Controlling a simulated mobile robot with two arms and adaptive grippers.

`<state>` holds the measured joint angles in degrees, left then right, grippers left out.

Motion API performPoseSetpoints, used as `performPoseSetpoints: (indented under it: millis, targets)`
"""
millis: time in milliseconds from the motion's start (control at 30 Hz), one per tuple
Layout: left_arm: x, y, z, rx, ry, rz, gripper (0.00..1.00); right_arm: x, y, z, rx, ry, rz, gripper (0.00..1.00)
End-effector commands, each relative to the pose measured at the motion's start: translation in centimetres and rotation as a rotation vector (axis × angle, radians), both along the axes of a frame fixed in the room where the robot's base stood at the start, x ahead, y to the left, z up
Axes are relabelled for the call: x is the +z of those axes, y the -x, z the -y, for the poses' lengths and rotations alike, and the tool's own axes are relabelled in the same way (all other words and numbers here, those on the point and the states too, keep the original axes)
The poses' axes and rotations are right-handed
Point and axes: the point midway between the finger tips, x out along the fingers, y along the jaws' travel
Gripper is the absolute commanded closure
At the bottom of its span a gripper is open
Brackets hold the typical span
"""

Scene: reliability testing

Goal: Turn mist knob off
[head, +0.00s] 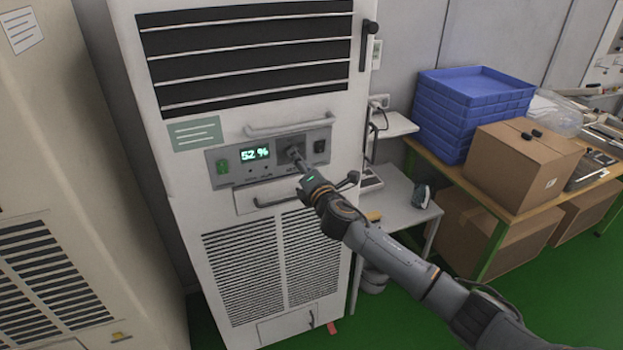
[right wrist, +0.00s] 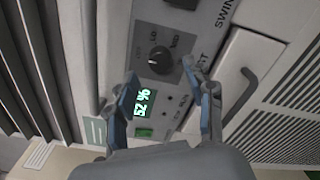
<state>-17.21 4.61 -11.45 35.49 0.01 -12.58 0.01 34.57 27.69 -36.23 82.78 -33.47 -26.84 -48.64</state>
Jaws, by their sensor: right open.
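The control panel (head: 230,170) is on the front of a tall white cabinet. In the right wrist view a round black knob (right wrist: 160,60) sits on a dark plate with "LO" and another setting marked around it. A label ending in "ST" beside it is partly hidden by a finger. My right gripper (right wrist: 160,75) is open, with its two fingertips on either side of the knob's position; I cannot tell whether they touch it. In the head view my right gripper (head: 296,161) reaches the panel and partly covers the knob. My left gripper is not in view.
A display (head: 255,154) reads 52 %, with a green switch (head: 222,167) to its left. Another black control (head: 320,146) is right of the gripper. A handle bar (head: 290,123) lies above the panel. Blue crates (head: 450,110) and a cardboard box (head: 525,165) stand at right.

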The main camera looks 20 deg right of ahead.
Motion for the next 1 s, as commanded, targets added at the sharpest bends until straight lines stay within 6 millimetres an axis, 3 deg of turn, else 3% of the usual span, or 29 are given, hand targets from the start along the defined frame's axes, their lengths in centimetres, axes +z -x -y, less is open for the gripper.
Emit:
performPoseSetpoints:
  millis: [200, 433, 600, 1000]
  targets:
    - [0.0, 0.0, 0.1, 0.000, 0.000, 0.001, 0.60, -0.2, 4.1, 0.2, 0.000, 0.002, -0.001, 0.47]
    - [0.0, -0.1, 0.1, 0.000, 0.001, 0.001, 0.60, -0.1, 7.3, 0.3, -0.001, 0.002, -0.001, 0.47]
    - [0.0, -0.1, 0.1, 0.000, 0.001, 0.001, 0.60, 0.0, 8.3, 0.3, -0.001, 0.001, -0.001, 0.47]
    - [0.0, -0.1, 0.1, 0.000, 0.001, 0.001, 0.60, 0.0, 8.3, 0.3, -0.001, 0.001, 0.000, 0.47]
